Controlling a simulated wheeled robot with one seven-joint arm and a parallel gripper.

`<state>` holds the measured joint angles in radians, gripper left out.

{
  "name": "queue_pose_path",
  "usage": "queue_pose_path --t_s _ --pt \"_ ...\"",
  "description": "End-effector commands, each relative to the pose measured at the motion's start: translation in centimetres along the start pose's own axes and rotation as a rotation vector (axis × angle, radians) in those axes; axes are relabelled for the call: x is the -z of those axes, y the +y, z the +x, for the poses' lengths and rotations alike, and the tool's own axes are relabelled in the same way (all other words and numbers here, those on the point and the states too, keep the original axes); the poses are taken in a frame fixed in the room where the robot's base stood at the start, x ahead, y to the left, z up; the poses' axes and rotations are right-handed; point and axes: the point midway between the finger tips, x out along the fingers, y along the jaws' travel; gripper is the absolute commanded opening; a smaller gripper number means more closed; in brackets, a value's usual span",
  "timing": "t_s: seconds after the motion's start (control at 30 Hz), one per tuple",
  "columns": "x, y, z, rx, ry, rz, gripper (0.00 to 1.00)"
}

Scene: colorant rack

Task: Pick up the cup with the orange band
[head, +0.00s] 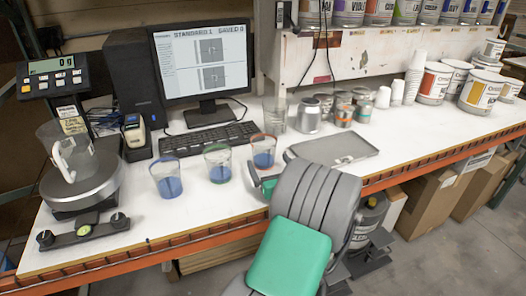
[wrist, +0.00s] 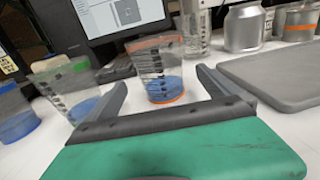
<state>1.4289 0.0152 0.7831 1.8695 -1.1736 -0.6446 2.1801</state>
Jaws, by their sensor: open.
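The clear cup with the orange band (head: 263,152) stands upright on the white bench, with blue liquid in its lower part. It also shows in the wrist view (wrist: 160,68), ahead of and partly between the open fingers of my gripper (wrist: 160,88). In the head view my gripper (head: 262,184) is just in front of this cup, mostly hidden behind my arm. I cannot tell whether a finger touches the cup. The cup with the green band (head: 218,164) stands to its left, and the cup with the blue band (head: 168,177) stands farther left.
A grey tray (head: 345,153) lies right of the orange-banded cup. A clear container (head: 277,118) and metal cans (head: 308,116) stand behind it. The keyboard (head: 208,138) and monitor (head: 203,60) are behind the cups. A scale with a pitcher (head: 70,152) is at left.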

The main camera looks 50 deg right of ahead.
Motion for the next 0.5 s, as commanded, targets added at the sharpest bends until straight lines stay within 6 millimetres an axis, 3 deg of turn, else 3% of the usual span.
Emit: queue_pose_path --t_s 0.3,0.5 --pt "-0.1 0.0 5.4 -0.001 -0.001 -0.002 1.0" --pt "-0.1 -0.3 6.1 0.005 -0.002 -0.001 1.0"
